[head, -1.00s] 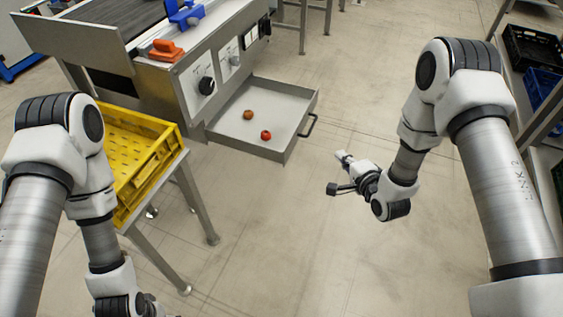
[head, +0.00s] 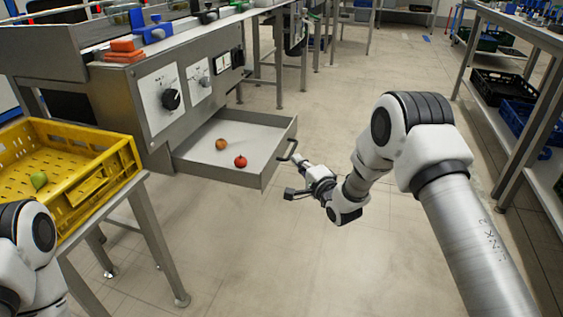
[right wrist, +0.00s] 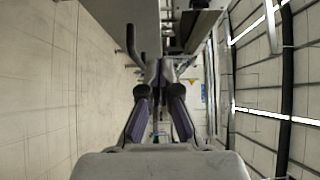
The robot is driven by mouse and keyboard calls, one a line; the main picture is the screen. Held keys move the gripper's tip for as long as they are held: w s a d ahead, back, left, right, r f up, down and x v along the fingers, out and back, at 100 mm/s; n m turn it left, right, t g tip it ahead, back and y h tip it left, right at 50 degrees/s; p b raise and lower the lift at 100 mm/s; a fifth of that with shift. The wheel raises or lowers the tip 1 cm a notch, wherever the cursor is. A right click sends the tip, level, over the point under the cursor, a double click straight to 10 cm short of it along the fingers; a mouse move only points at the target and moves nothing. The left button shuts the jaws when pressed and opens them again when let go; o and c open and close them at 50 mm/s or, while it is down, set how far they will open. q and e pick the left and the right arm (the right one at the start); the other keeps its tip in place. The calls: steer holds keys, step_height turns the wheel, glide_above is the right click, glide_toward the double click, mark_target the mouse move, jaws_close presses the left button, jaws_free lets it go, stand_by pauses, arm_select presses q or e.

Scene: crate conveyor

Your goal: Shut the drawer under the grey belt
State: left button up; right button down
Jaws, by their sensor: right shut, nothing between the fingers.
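The grey drawer (head: 222,177) stands pulled out from the cabinet under the conveyor (head: 120,98) in the head view. A brownish-orange tomato-like fruit (head: 221,145) and a red one (head: 240,161) lie in it. The dark bar handle (head: 289,150) is on its right-hand front. My right gripper (head: 299,162) is shut and empty, its tips close by the handle; touching or apart I cannot tell. In the right wrist view my shut fingers (right wrist: 160,72) point toward the drawer, with the handle (right wrist: 134,45) left of the tips. My left gripper is out of view.
A yellow crate (head: 128,160) holding a green pear (head: 39,180) stands on a metal stand at left. An orange block (head: 125,46) and a blue device (head: 152,30) sit on the conveyor's edge. Shelves with crates line the right. Floor before the drawer is clear.

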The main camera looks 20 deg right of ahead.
mark_target(276, 149)
steer(key=w+a+b, duration=0.1)
steer(key=w, duration=0.1)
steer(key=w+a+b, duration=0.1)
steer(key=w+a, duration=0.1)
steer(key=shift+w+a+f, duration=0.1)
steer(key=shift+w+a, duration=0.05)
steer(key=shift+a, duration=0.05)
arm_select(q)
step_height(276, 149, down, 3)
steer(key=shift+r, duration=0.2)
arm_select(e)
steer(key=shift+w+a, duration=0.15)
